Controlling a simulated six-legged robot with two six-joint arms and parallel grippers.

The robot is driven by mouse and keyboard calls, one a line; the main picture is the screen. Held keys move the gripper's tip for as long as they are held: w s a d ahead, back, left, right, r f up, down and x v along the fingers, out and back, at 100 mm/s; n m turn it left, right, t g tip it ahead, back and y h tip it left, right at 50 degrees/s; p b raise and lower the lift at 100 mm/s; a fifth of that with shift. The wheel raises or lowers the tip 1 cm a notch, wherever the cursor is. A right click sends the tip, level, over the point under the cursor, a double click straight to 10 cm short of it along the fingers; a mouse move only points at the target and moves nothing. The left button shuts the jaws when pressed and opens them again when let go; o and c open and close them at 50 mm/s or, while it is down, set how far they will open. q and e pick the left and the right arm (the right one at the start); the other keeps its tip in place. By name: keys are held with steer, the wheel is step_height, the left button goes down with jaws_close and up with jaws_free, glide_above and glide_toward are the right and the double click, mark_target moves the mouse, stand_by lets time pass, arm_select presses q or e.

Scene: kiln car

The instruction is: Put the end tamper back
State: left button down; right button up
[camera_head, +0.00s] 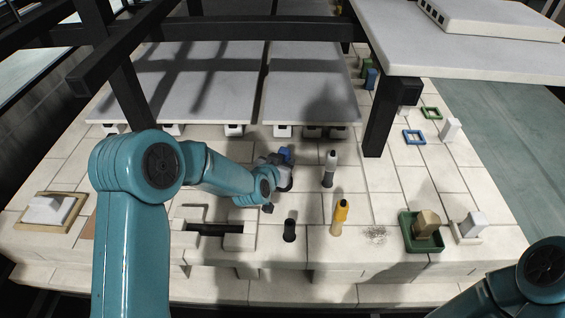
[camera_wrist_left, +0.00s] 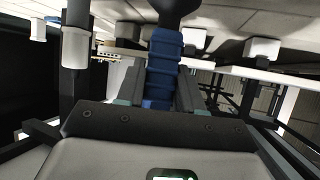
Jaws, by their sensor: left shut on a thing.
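My left gripper (camera_head: 272,172) is above the middle of the pale block deck in the head view. It is shut on a tool with a blue ribbed handle (camera_head: 285,154), which I take to be the end tamper. In the left wrist view the blue handle (camera_wrist_left: 163,62) stands between the two dark fingers (camera_wrist_left: 160,90), with a dark rounded part at its top. The tool's lower end is partly hidden by the gripper in the head view. My right arm enters at the bottom right, but its gripper is out of view.
A white-and-black tool (camera_head: 329,169) and a yellow-handled tool (camera_head: 340,217) stand to the right. A green tray (camera_head: 407,235) holds a tan block. Black posts (camera_head: 381,120) and grey shelves (camera_head: 310,85) stand behind.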

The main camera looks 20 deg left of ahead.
mark_target(283, 152)
arm_select(q)
steer(key=shift+f+b, duration=0.4)
steer(key=shift+b, duration=0.05)
stand_by(0.3)
steer(key=c, duration=0.6)
jaws_free()
steer(key=shift+c, duration=0.2)
steer(key=o, duration=0.6)
steer(key=shift+o, duration=0.2)
steer(key=shift+r+p, duration=1.65)
steer(key=shift+r, duration=0.85)
